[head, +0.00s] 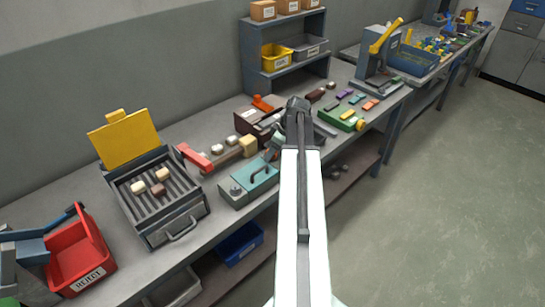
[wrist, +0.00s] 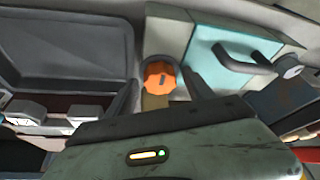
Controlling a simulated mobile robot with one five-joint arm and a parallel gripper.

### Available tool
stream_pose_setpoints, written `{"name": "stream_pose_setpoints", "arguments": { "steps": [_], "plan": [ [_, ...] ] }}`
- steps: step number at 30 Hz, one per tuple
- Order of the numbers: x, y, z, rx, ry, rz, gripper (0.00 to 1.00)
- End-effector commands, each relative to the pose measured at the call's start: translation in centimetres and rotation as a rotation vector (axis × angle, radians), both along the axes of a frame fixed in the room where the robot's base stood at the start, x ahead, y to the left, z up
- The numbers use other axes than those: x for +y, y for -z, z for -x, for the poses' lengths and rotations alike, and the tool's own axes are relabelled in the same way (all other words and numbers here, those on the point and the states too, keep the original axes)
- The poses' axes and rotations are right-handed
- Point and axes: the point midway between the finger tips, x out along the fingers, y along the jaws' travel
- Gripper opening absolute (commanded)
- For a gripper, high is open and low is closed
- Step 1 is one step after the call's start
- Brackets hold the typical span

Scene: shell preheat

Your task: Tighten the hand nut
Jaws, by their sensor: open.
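An orange lobed hand nut (wrist: 159,78) shows in the wrist view, in front of a pale beige block (wrist: 168,32). My gripper (wrist: 160,84) is open, with a dark finger to the left and right of the nut in the picture. I cannot tell whether the fingers touch it or how far it is from them. Nothing is seen held. In the head view my arm reaches over the bench and I cannot make out the nut for certain.
A teal box (head: 250,186) with a dark handle stands beside my arm; it also shows in the wrist view (wrist: 228,68). A grill with a raised yellow lid (head: 124,143) and a red bin (head: 83,262) are further left. A green tray (head: 341,118) lies right.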

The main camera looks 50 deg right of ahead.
Motion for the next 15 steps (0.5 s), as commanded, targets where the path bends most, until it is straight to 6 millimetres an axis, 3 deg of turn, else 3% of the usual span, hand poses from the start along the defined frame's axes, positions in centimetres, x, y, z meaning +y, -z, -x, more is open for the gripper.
{"name": "stream_pose_setpoints", "arguments": {
  "steps": [5, 12, 15],
  "plan": [
    [0.02, -0.13, -0.02, 0.000, 0.000, 0.000, 0.62],
    [0.04, -0.14, -0.02, 0.000, 0.000, 0.000, 0.00],
    [0.04, -0.13, -0.02, 0.000, 0.001, 0.001, 0.00]
  ]
}}
